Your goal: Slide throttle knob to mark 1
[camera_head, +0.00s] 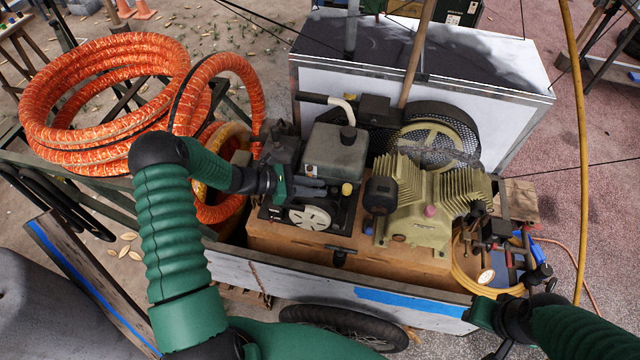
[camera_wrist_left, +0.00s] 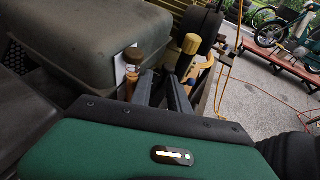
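A small yellow knob (camera_head: 347,188) stands on the engine's near right side, beside the grey tank (camera_head: 335,150). I cannot tell for sure which is the throttle knob, and no mark 1 is legible. My left gripper (camera_head: 322,188) reaches in from the left, its fingers slightly apart and pointing toward the yellow knob. In the wrist view the gripper (camera_wrist_left: 163,84) holds nothing visible. My right gripper (camera_head: 485,315) is low at the right; its fingers are unclear.
A white recoil cover (camera_head: 310,216) lies just below my left fingers. The finned compressor (camera_head: 430,205) and its belt wheel (camera_head: 430,140) stand to the right. Orange hose coils (camera_head: 100,100) are at the left. The cart's front wall (camera_head: 290,278) is nearest me.

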